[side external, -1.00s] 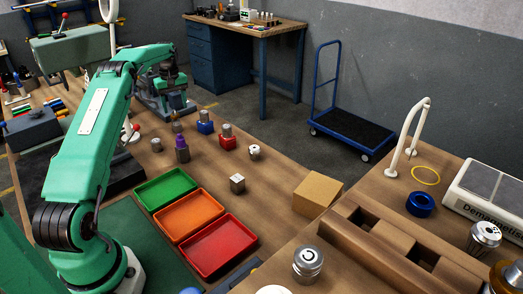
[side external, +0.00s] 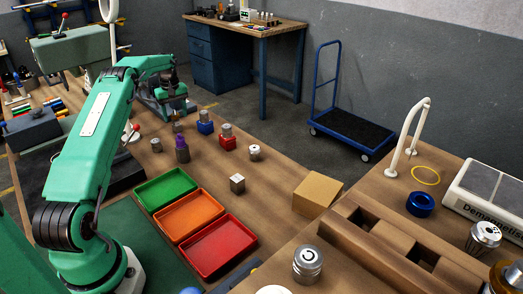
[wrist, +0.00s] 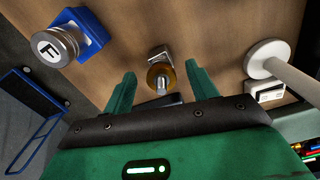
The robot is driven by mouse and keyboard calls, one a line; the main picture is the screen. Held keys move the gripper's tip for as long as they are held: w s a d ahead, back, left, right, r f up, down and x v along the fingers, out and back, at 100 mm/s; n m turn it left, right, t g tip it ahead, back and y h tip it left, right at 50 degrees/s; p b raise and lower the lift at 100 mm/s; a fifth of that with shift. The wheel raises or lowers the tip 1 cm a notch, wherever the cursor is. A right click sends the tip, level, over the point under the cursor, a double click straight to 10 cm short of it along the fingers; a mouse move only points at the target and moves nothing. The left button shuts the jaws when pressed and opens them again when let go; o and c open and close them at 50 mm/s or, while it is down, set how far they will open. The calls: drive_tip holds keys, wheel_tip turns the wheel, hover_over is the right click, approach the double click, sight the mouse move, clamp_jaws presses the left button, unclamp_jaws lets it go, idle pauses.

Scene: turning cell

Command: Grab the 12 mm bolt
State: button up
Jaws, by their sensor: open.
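My gripper (wrist: 160,70) is open, its two green fingers spread apart in the wrist view. Between the fingertips and a little beyond them is a brass-coloured ring with a metal shank (wrist: 161,78), beside a grey metal block. No size mark is readable, so I cannot tell for sure that it is the 12 mm bolt. The fingers do not visibly touch it. In the side external view my gripper (side external: 170,106) is low over the far part of the bench, just behind a small grey metal piece (side external: 177,126). Its fingertips are hard to make out there.
A blue block with a metal cylinder marked F (wrist: 72,40) stands left of my gripper, and a pale disc on a post (wrist: 268,60) right. A red block (side external: 228,142) and a purple-topped piece (side external: 182,150) stand nearby. Green, orange and red trays (side external: 237,269) lie nearer.

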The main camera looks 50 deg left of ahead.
sight(175, 116)
drive_tip(key=shift+a+f, duration=0.1)
drive_tip(key=shift+f, duration=2.1)
drive_tip(key=shift+r, duration=0.1)
clamp_jaws()
